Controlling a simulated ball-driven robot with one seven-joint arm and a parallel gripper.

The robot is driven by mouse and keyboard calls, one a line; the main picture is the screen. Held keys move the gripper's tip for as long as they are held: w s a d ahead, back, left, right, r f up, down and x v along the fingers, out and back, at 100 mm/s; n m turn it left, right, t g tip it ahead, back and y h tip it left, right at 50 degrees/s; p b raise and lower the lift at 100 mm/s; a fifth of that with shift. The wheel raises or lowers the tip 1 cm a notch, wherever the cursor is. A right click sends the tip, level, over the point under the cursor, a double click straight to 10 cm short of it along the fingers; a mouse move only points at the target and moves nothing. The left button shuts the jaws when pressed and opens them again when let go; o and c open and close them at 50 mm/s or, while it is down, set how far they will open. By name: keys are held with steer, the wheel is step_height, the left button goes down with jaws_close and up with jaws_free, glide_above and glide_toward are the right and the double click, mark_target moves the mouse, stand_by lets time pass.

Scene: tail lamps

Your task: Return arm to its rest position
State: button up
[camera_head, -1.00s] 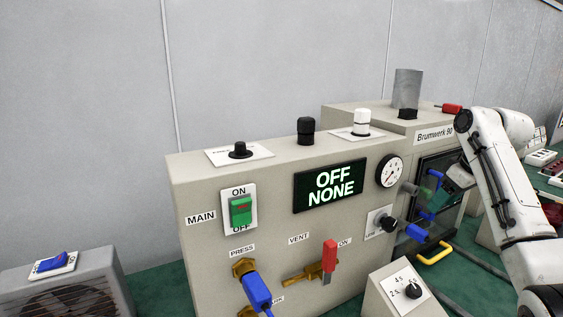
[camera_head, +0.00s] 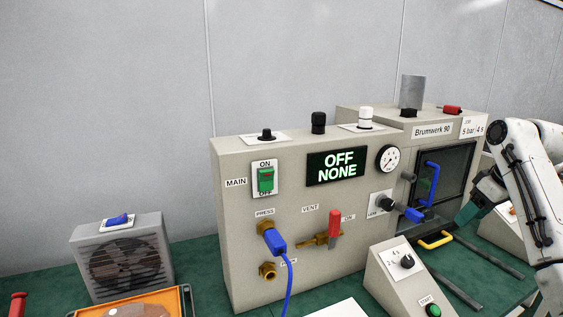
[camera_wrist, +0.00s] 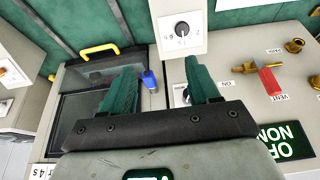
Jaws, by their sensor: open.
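My gripper (camera_head: 468,207) is at the right in the head view, beside the machine's dark glass door (camera_head: 440,183), with my white arm behind it. In the wrist view my gripper (camera_wrist: 160,85) shows two green fingers spread apart, with nothing between them. The machine (camera_head: 238,205) is a beige cabinet marked Brumwerk 90. Its display (camera_head: 338,166) reads OFF NONE. The blue door handle (camera_head: 431,184) stands close to the left of my gripper in the head view; I cannot tell the exact gap.
A yellow handle (camera_head: 434,241) and a sloped timer box (camera_head: 396,275) stand low in front. A fan unit (camera_head: 125,260) stands at the left.

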steer(key=shift+m+g+y, duration=0.4)
steer(key=shift+m+g, duration=0.4)
steer(key=s+a+f, duration=0.4)
steer(key=a+f, duration=0.1)
steer(key=f, duration=0.4)
steer(key=s+a+f, duration=0.4)
steer(key=a+f, duration=0.2)
steer(key=f, duration=0.3)
steer(key=s+a+f, duration=0.5)
steer(key=a+f, duration=0.1)
steer(key=f, duration=0.3)
steer(key=shift+f, duration=0.15)
steer(key=s+a+f+m, duration=0.15)
steer(key=s+f, duration=0.25)
steer(key=s, duration=0.5)
steer(key=s+a+f, duration=0.3)
steer(key=s+f, duration=0.1)
steer(key=s, duration=0.4)
steer(key=s+d+m+g+h, duration=0.1)
steer(key=s+h, duration=0.1)
steer(key=s, duration=1.2)
steer(key=shift+s+d+r+g, duration=0.15)
steer(key=shift+s+r+g, duration=0.1)
steer(key=shift+s+g, duration=0.15)
